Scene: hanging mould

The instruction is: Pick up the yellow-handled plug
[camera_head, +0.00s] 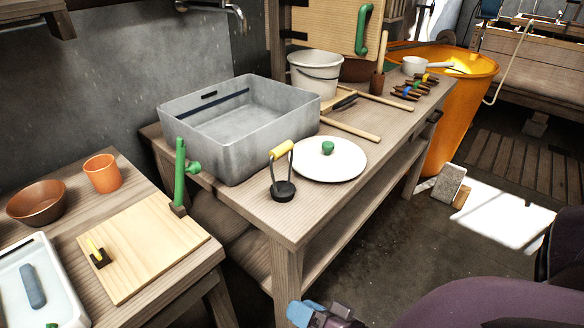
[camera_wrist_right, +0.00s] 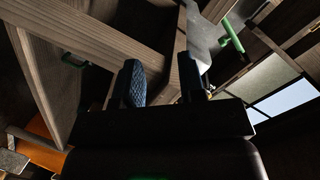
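The yellow-handled plug (camera_head: 283,186) stands upright on the wooden workbench near its front edge. It has a round black base, a thin wire loop and a yellow grip across the top. My right gripper (camera_head: 312,315) is at the bottom edge of the head view, below and apart from the plug. In the right wrist view its two dark blue fingers (camera_wrist_right: 161,82) stand apart with nothing between them. The plug cannot be made out in the wrist view. My left gripper is not in view.
A white lid with a green knob (camera_head: 330,163) lies right of the plug, close beside it. A grey basin (camera_head: 245,148) stands behind. A green-handled tool (camera_head: 181,180) stands at left by a cutting board (camera_head: 150,240), which holds a small yellow-and-black item (camera_head: 97,252). Open floor lies right.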

